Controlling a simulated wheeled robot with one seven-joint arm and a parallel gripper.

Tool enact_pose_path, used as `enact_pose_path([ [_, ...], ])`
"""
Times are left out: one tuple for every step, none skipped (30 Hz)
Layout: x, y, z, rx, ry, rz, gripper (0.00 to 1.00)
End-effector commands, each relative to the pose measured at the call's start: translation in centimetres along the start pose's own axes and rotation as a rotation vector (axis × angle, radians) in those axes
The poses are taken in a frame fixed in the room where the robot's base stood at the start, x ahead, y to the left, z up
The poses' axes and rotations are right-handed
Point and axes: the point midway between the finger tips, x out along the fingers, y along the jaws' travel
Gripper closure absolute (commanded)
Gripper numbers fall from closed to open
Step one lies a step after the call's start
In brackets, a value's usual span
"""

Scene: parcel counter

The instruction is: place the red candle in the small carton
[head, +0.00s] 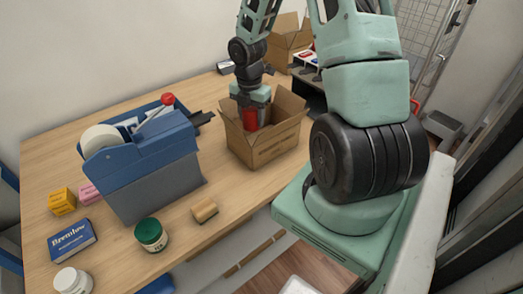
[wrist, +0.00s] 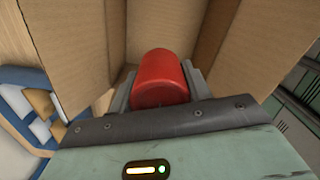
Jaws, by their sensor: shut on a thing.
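The red candle (head: 250,118) is a plain red cylinder held between the fingers of my gripper (head: 247,104). In the wrist view the candle (wrist: 160,80) sits between the two grey fingers, with brown cardboard walls around it. The small carton (head: 268,150) stands open on the counter with its flaps up. In the head view the candle is at the carton's opening, its lower part hidden behind the front wall. I cannot tell whether it touches the carton's floor.
A blue tape dispenser (head: 150,165) stands left of the carton. Another carton (head: 287,40) is behind.

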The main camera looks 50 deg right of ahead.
Motion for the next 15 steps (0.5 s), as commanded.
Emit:
enact_pose_path([
  [0.8, 0.0, -0.1, -0.002, 0.001, -0.003, 0.82],
  [1.3, 0.0, -0.1, -0.003, 0.002, -0.003, 0.82],
  [2.0, 0.0, -0.2, -0.004, 0.003, -0.004, 0.82],
  [2.5, -0.1, -0.2, -0.003, 0.003, -0.004, 0.82],
  [3.1, -0.1, -0.2, -0.004, 0.003, -0.005, 0.82],
  [3.7, 0.0, -0.2, -0.002, 0.003, -0.004, 0.82],
  [4.2, 0.0, -0.2, -0.003, 0.003, -0.004, 0.82],
  [4.6, 0.0, -0.2, -0.003, 0.002, -0.003, 0.82],
  [5.1, -0.1, -0.2, -0.003, 0.001, -0.004, 0.82],
  [5.3, 0.0, -0.2, -0.003, 0.001, -0.003, 0.82],
  [5.5, 0.0, -0.2, -0.003, 0.001, -0.001, 0.82],
  [5.8, 0.0, -0.2, -0.002, 0.001, -0.001, 0.82],
  [6.1, 0.0, -0.2, -0.002, 0.001, -0.002, 0.82],
  [6.5, 0.0, -0.2, -0.002, 0.002, -0.003, 0.82],
  [7.0, 0.0, -0.3, -0.003, 0.002, -0.003, 0.82],
])
